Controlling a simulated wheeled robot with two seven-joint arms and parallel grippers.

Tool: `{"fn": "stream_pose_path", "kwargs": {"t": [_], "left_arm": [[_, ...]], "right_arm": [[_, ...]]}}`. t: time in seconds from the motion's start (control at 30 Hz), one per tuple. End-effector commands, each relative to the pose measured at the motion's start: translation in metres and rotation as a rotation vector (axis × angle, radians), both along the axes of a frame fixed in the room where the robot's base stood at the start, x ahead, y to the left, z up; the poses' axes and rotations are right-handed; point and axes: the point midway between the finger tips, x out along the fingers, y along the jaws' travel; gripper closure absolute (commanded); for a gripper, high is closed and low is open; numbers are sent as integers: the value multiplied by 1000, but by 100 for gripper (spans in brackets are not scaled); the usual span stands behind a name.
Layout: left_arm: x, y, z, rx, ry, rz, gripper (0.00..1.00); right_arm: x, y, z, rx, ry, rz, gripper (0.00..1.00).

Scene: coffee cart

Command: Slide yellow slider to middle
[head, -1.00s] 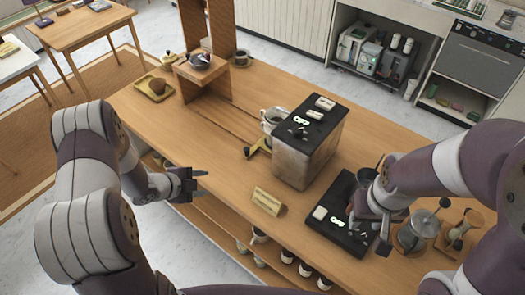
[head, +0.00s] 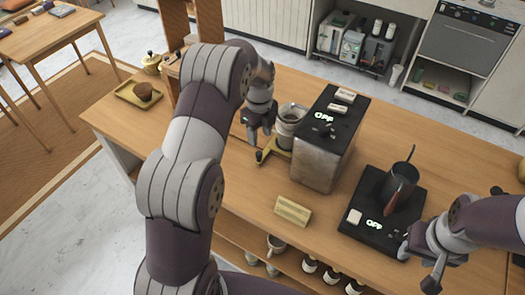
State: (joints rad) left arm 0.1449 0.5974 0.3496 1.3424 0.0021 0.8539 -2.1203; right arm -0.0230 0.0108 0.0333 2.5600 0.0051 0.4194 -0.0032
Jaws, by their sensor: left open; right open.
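The yellow slider (head: 277,151) is a flat bracket with a dark knob (head: 259,156). It sits on the wooden counter at the left side of the box-shaped machine (head: 318,165), and a metal cup (head: 291,118) stands at it. My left gripper (head: 258,136) points down just above and behind the knob, open; contact cannot be told. My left arm covers much of the counter to the left of the slider, including the track lines. My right gripper (head: 420,262) is open and empty at the counter's front right, beside the black scale (head: 354,236).
A dark pot (head: 399,184) with a brown handle stands on the scale. A small wooden sign (head: 293,211) stands near the front edge. A yellow tray (head: 130,94) with a brown bowl (head: 144,91) is at the far left. Bare counter lies between machine and sign.

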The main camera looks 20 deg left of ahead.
Motion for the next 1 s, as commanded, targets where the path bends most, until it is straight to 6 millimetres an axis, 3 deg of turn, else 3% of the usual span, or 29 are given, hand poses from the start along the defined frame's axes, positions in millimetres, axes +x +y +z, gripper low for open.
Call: {"fn": "stream_pose_path", "kwargs": {"t": [0.2,0.33,0.5,0.73,0.77,0.9,1.0], "left_arm": [[-1,1,-54,0,3,2,52],[0,1,-78,1,1,2,52],[0,1,-93,1,-2,3,52],[0,1,-95,2,-2,3,52],[0,1,-95,2,-2,3,58],[0,1,-95,1,-2,3,100],[0,1,-95,1,-2,3,100]], "right_arm": [[0,0,17,0,0,0,57],[0,0,22,0,0,0,57],[0,0,24,0,0,0,57],[0,0,23,0,0,0,57],[0,0,23,0,0,0,57],[0,0,23,0,0,0,57],[0,0,23,0,0,0,57]]}}
